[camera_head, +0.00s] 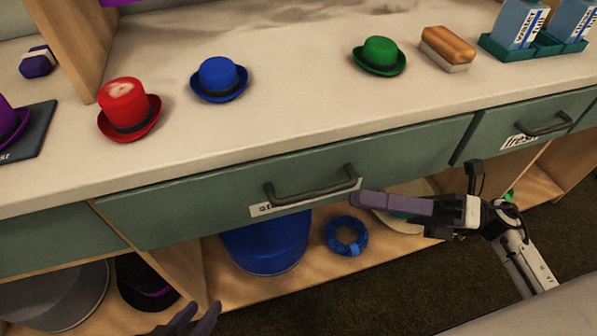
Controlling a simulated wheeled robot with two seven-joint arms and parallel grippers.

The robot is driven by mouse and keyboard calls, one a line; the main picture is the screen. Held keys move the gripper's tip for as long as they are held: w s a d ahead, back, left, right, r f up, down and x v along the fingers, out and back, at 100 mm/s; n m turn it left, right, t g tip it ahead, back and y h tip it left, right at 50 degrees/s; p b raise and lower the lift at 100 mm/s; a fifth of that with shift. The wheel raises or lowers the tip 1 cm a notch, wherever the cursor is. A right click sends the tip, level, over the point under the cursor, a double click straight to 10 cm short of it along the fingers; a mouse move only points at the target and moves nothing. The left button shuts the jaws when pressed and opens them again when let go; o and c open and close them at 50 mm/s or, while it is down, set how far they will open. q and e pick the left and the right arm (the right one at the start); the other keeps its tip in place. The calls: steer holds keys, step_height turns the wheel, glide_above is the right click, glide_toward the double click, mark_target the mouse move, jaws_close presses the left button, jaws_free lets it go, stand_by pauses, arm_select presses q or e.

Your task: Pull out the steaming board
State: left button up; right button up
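No separate steaming board can be made out. A green drawer-like front (190,207) under the counter has a dark bar handle (312,190) and sits flush in the cabinet. A white label (268,209) behind the handle is mostly hidden and unreadable. My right gripper (362,200) points left, with its tip beside and just below the handle's right end. I see its fingers side-on, so their gap is hidden, and contact with the handle is unclear. My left gripper (197,314) is at the bottom edge, below the front, with its fingertips apart and nothing visible between them.
Red (126,108), blue (218,79) and green (379,56) hats and a wooden brush (447,48) stand on the counter. Another drawer (528,127) is at right. Carpet lies in front.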

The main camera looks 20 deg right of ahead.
mark_target(310, 192)
steer(key=shift+n, duration=0.3)
steer(key=x, duration=1)
steer(key=shift+s+a+f, duration=0.1)
steer(key=shift+s+a, duration=0.1)
steer(key=shift+s, duration=0.05)
jaws_close()
